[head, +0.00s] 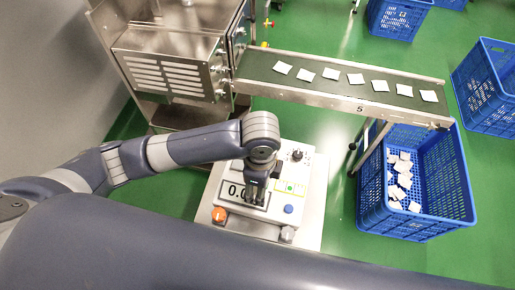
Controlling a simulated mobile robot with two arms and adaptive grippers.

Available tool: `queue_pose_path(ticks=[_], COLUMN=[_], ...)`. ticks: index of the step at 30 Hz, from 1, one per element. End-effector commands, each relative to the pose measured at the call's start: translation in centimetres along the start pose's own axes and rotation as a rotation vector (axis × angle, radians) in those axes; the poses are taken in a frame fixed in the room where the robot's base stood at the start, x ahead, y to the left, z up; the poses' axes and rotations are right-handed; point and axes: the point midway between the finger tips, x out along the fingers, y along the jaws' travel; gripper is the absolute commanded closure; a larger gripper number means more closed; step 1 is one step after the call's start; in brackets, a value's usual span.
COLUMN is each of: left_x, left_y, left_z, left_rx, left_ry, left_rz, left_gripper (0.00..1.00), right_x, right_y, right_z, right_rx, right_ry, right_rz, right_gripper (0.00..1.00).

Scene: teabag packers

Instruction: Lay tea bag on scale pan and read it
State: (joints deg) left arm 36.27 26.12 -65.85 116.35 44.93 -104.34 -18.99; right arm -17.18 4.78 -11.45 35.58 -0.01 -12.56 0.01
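The scale (303,172) stands on a pale stand in the middle of the head view. Its display (235,189) shows "0.0" at its left end, and the rest of the reading is hidden by my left gripper. My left gripper (256,201) points down over the front of the scale, in front of the display. I cannot tell whether its fingers are open or hold anything. The scale pan is not clearly visible; my wrist covers part of the scale. Several white tea bags (356,78) lie in a spaced row on the conveyor. My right gripper is out of view.
The conveyor (320,95) runs right from a steel machine (165,75). A blue crate (445,165) under its end holds several loose tea bags (399,180). Other blue crates (485,90) stand at the upper right. Green floor is clear at lower right.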

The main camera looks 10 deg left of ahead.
Motion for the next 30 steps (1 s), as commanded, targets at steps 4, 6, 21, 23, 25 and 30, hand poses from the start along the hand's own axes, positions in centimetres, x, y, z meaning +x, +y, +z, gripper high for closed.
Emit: queue_pose_path(ticks=[4,6,21,23,25,30], left_x=[0.2,0.3,1.1,1.1,2.5,4.5], left_y=[-4.0,-5.7,-12.3,-12.9,-12.7,-12.7], left_z=[1.3,1.9,3.8,4.0,4.0,4.0], left_rx=[-0.008,-0.009,-0.005,-0.006,-0.005,-0.004], left_ry=[-0.003,-0.003,0.0,-0.001,-0.001,-0.001], left_rz=[-0.001,-0.001,-0.001,-0.001,0.005,0.0], left_gripper=[0.48,0.48,0.48,0.48,0.48,0.48], right_x=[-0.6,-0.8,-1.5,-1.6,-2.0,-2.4], right_y=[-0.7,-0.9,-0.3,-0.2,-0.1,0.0], right_z=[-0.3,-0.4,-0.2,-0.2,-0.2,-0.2], right_rx=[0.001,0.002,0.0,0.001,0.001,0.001], right_ry=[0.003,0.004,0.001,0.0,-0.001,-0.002], right_rz=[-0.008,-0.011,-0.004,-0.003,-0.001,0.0], right_gripper=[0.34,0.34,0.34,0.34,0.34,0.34])
